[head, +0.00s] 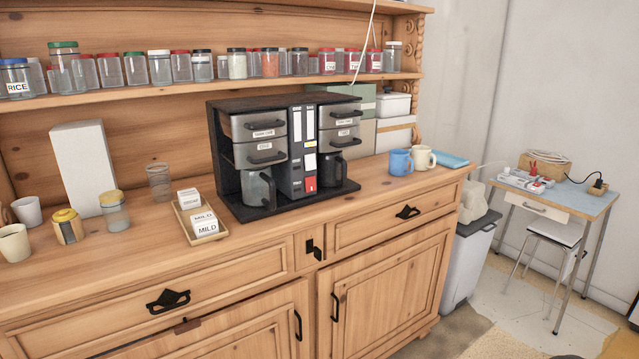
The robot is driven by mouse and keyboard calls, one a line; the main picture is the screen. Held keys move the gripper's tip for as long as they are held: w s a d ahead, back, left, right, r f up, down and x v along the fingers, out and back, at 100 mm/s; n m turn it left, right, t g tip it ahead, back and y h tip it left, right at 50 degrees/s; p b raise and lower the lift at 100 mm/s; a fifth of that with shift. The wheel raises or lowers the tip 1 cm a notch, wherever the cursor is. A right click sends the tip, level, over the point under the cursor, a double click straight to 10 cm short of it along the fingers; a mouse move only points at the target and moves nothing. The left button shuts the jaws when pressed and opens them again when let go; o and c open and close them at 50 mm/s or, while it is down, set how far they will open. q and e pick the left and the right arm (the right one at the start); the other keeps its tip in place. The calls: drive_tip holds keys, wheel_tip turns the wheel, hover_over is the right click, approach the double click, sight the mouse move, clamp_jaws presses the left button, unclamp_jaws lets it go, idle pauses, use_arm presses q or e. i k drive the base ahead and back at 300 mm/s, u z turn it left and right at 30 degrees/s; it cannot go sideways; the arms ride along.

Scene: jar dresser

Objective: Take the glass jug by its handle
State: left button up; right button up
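A black double coffee machine (284,207) stands on the wooden dresser top. A glass jug (251,190) sits in its left bay, below the drawers, with a dark handle (271,188) at its front right. A second glass jug (327,171) sits in the right bay, with its dark handle (341,172) also toward the front right. Both jugs look upright on the machine's base. The drawers above hide their tops in part. I cannot tell which jug is meant. Neither of my grippers is in view.
A small tray (216,236) with packets labelled MILD lies left of the machine. A blue mug (400,162) and a cream mug (422,158) stand to its right. A shelf (120,94) of jars runs above. The dresser top before the machine is clear.

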sight(258, 185)
drive_tip(key=z, duration=0.5)
drive_tip(key=i, duration=1)
drive_tip(key=z, duration=0.6)
drive_tip(key=i, duration=0.4)
drive_tip(key=u, duration=2.55)
drive_tip(key=k, duration=0.9)
drive_tip(key=u, duration=0.15)
drive_tip(key=i, duration=0.55)
